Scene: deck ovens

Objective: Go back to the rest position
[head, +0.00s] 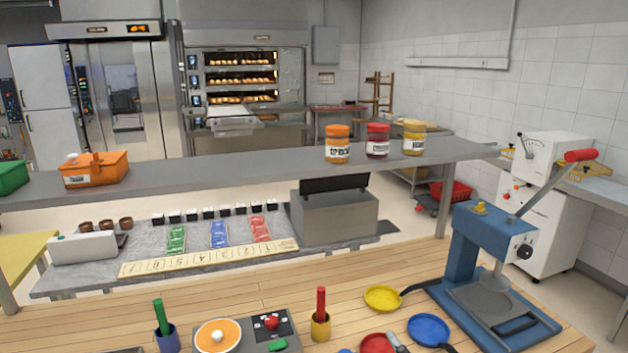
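Neither of my grippers shows in the head view, and no part of my arms can be made out. Whether they are open, shut or holding something is hidden. The wooden worktop (290,297) lies directly in front of me. On its front part are a yellow pan (382,298), a blue pan (428,330) and a red pan (376,344), cut off by the bottom edge.
A blue press (482,245) stands at the worktop's right. A blue cup (168,340), an orange-topped dish (217,335) and a yellow cup (320,327) stand in front. A grey shelf (250,163) spans above, bearing three jars and an orange bin (95,170).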

